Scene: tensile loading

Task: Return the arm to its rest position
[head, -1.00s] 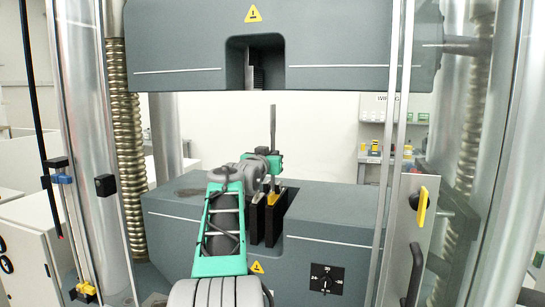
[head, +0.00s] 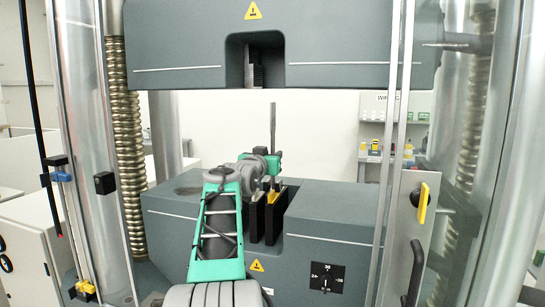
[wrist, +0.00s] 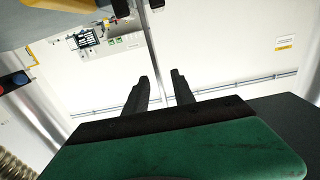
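The metal specimen (head: 273,125) stands upright in the lower jaws (head: 267,212) of the testing machine, its upper part free in the gap below the upper head. My gripper (wrist: 161,80) is open in the wrist view. Its two dark fingers are spread, with the specimen (wrist: 152,40) showing as a thin grey bar between them and apparently clear of both. In the head view, my wrist and green gripper body are beside the specimen, just above the lower jaws. My fingertips and the specimen's lower part are hidden there.
The upper crosshead (head: 330,50) hangs above with its open jaw slot. The lower block (head: 335,205) is below my arm. A ribbed column (head: 122,150) stands at left, and a clear door with a black handle (head: 415,275) at right. The gap between the heads is otherwise clear.

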